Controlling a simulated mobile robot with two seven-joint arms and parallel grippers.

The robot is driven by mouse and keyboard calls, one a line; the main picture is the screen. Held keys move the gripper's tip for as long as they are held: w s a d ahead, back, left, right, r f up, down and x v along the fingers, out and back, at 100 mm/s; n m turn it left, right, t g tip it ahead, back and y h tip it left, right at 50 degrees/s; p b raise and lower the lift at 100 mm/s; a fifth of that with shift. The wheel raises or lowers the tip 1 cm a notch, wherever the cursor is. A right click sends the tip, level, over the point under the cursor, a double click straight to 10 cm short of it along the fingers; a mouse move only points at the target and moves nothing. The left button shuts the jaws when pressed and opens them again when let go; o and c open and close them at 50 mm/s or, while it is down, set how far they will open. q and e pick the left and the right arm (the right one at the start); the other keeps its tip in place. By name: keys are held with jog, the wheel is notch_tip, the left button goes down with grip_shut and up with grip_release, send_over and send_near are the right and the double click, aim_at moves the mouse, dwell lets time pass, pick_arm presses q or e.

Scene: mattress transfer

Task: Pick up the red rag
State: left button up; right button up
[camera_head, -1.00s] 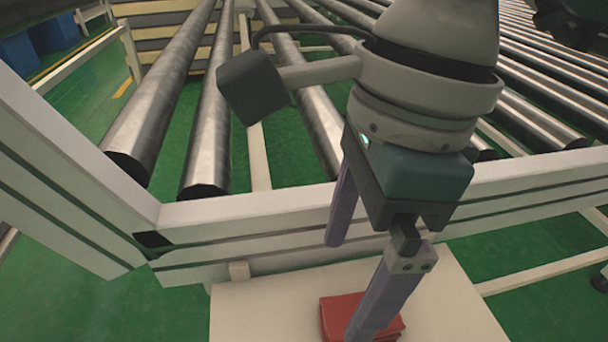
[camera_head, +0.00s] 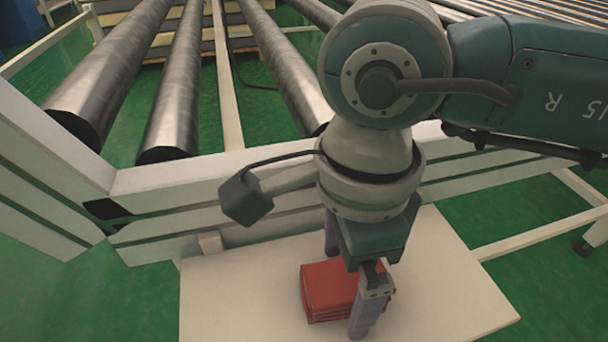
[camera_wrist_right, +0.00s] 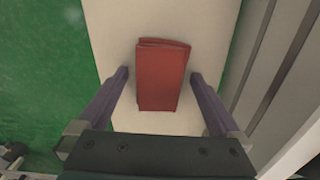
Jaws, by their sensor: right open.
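The red rag (camera_head: 328,287) lies folded on a pale board (camera_head: 235,300) in the head view, partly hidden behind my right gripper. My right gripper (camera_head: 346,290) is open and points down at the rag, with one finger on its near right side and the other mostly hidden behind it. In the right wrist view the rag (camera_wrist_right: 162,78) lies between the two open fingertips (camera_wrist_right: 159,75), with a gap on each side. I cannot tell how far above the board the fingertips are. My left gripper is not in view.
A white frame rail (camera_head: 180,180) runs behind the board, close to my right wrist. Metal rollers (camera_head: 180,90) lie beyond it. Green floor (camera_head: 540,280) shows to the right of the board. The board's left and right parts are bare.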

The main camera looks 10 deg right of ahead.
aim_at(345, 276)
jog(key=shift+c, duration=0.2)
jog(key=c, duration=1.3)
jog(key=shift+o, duration=0.2)
jog(key=shift+r, duration=0.2)
notch_tip(345, 276, up, 20)
jog(key=p, duration=0.5)
jog(key=shift+f, duration=0.1)
